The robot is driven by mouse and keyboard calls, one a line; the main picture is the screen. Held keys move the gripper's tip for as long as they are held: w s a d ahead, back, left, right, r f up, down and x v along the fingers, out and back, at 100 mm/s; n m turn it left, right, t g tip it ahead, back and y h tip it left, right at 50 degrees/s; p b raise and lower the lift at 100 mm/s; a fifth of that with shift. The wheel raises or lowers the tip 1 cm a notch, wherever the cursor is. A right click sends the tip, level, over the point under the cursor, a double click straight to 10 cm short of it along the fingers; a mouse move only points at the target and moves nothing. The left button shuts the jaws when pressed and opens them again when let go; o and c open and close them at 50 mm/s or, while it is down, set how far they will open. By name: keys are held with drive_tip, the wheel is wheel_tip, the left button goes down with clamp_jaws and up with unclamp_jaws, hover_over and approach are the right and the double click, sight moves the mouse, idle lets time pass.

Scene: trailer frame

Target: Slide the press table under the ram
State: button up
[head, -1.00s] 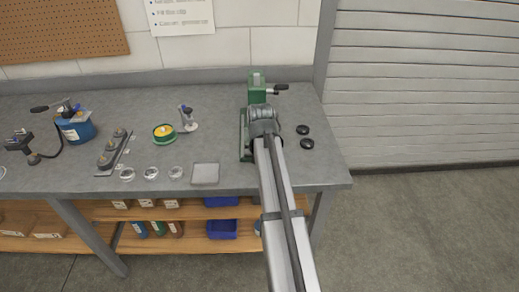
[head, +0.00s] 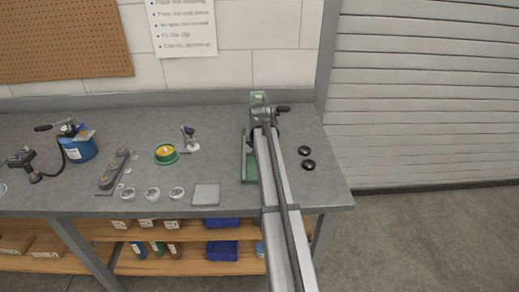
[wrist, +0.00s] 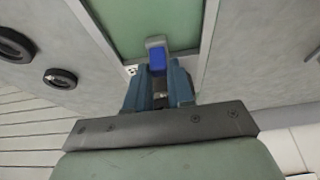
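The small green press (head: 257,98) stands at the back right of the bench with a black handle on its right side. Its long green bed (head: 249,170) runs toward the front edge. My arm covers part of the press, and I cannot pick out the press table or ram clearly. My gripper's blue fingers (wrist: 160,87) are over the green bed (wrist: 128,25) in the wrist view. A small grey block with a blue face (wrist: 156,56) shows at the fingertips. Whether the fingers hold it, or how far apart they are, I cannot tell.
Two black discs (head: 306,158) lie right of the press. To the left are a grey square plate (head: 206,194), several rings (head: 152,194), a green-yellow round tin (head: 166,154) and a blue container (head: 80,146). The wall (head: 285,65) is close behind.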

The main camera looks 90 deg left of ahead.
drive_tip(key=o, duration=0.4)
drive_tip(key=shift+c, duration=0.2)
drive_tip(key=shift+d, duration=0.1)
drive_tip(key=v, duration=1.3)
drive_tip(key=shift+r, duration=0.35)
drive_tip(key=shift+f, duration=0.1)
